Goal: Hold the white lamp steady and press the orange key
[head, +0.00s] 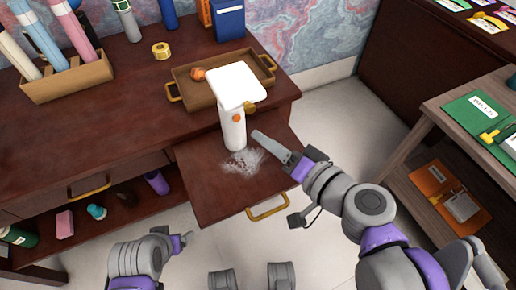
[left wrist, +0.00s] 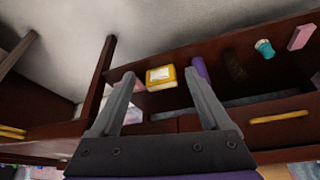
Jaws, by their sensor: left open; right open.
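The white lamp (head: 236,88) stands upright on the pulled-out drawer board of the dark red desk, its flat square head on top of a white post. The orange key (head: 238,118) is a small round button on the upper post, facing the front. My right gripper (head: 262,141) is open, with its fingers pointing at the post from the right, close to it; I cannot tell whether they touch. My left gripper (head: 186,242) is low in front of the desk, away from the lamp. In the left wrist view my left gripper (left wrist: 160,74) is open and empty.
A wooden tray (head: 181,76) with gold handles and an orange round thing (head: 198,73) sits behind the lamp. White powder (head: 240,162) lies at the lamp's foot. A box of rolls (head: 70,83) stands at left. A low shelf holds a purple cup (head: 157,182) and bottles.

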